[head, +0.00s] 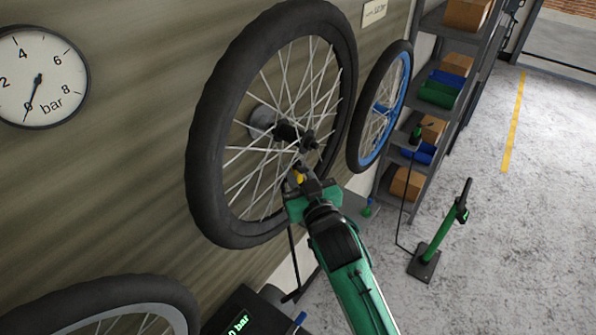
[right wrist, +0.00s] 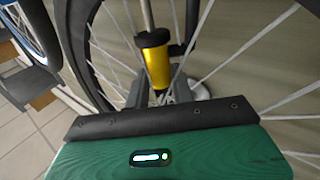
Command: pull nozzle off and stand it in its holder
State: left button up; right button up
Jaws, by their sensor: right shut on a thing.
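The yellow nozzle (right wrist: 158,68) with a black collar is between the fingers of my right gripper (right wrist: 163,88), which is shut on it. A metal stem (right wrist: 147,14) rises from the collar in the right wrist view; I cannot tell whether the nozzle is still seated on it. I cannot identify the holder with certainty. My left gripper is not in view.
A box with a green bar display (head: 237,322) stands low in front. A blue-rimmed wheel (head: 402,75) hangs behind. A green floor pump (head: 437,238) stands right, near a shelf rack (head: 408,60). A pressure gauge (head: 38,78) is at left.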

jog(key=shift+o, duration=0.2)
jog(key=shift+r, duration=0.25)
jog(key=o, duration=1)
jog(key=shift+s+f, duration=0.1)
